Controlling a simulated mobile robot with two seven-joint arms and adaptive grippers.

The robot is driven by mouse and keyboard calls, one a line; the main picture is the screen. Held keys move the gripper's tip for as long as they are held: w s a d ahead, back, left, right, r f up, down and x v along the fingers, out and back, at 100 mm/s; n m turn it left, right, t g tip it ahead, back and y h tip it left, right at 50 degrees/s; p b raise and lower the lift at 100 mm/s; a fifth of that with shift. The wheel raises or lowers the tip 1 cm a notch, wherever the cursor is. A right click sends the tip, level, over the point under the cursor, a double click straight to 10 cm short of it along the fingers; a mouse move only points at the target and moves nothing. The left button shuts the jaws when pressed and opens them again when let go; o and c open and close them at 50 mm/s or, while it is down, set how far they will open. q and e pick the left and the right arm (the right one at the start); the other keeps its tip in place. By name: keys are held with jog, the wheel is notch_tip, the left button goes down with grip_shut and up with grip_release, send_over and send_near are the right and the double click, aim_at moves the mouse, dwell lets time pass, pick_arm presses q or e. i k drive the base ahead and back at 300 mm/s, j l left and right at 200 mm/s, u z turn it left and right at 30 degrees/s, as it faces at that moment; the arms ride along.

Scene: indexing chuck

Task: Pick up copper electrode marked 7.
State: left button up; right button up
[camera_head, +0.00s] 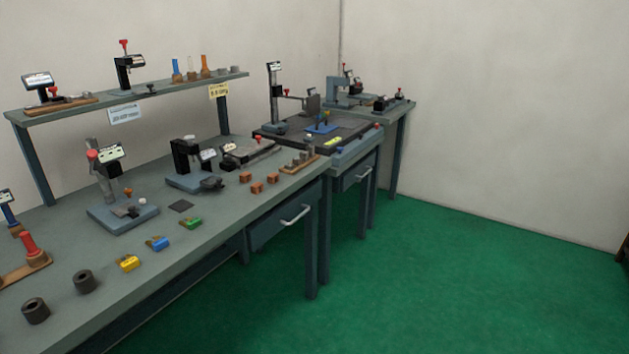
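Three small copper-coloured blocks lie close together on the grey-green workbench (75,236) in the head view: a left block (245,177), a front block (257,188) and a right block (272,178). Any marking on them is too small to read, so I cannot tell which, if any, bears a 7. A wooden rack (302,163) with small upright pieces stands to their right. Neither of my grippers is in view.
Yellow (129,263), blue (157,243) and green (191,223) pieces lie along the front edge, with two dark cylinders (85,281) nearby. Bench devices (188,165) stand behind. A raised shelf (60,112) runs along the wall. The green floor (430,270) is clear.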

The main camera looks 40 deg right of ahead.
aim_at(245, 177)
jog(key=z, duration=1.05)
